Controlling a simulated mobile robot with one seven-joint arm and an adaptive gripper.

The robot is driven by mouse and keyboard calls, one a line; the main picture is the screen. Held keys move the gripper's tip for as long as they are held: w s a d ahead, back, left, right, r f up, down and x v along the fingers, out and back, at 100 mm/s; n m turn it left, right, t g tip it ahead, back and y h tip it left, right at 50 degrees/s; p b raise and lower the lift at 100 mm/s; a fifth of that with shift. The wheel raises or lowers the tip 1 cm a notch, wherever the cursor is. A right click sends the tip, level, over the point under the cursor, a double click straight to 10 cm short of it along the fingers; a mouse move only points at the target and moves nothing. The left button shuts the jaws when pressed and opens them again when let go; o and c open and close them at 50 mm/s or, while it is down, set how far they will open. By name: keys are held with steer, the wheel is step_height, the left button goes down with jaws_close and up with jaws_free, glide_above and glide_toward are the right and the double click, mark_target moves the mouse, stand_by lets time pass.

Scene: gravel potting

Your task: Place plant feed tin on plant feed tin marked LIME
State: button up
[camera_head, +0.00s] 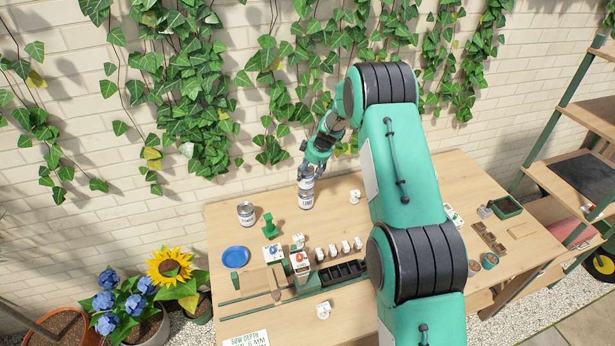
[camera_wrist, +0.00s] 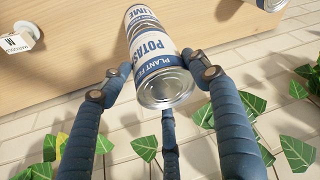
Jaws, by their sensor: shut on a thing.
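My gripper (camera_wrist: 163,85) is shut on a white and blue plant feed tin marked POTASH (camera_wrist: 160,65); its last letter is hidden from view. In the wrist view its fingers lie around the metal end of the tin. The plant feed tin marked LIME (camera_wrist: 139,14) is directly in line beyond it. In the head view the held tin (camera_head: 306,184) is upright, right above the LIME tin (camera_head: 306,201), which stands on the table. They look stacked and roughly aligned, but I cannot tell whether they touch.
Another tin (camera_head: 246,214) stands to the left on the table (camera_head: 225,290). A green piece (camera_head: 269,226), a blue saucer (camera_head: 235,257) and a white tagged block (camera_head: 355,196) are nearby. Ivy hangs on the brick wall behind. The table around the LIME tin is fairly clear.

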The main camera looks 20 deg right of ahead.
steer(key=shift+f, duration=1.15)
steer(key=shift+f, duration=0.15)
steer(key=o, duration=1.5)
steer(key=shift+r, duration=0.25)
steer(key=shift+b+v, duration=0.3)
steer(key=shift+v, duration=5.55)
steer(key=shift+s, duration=0.1)
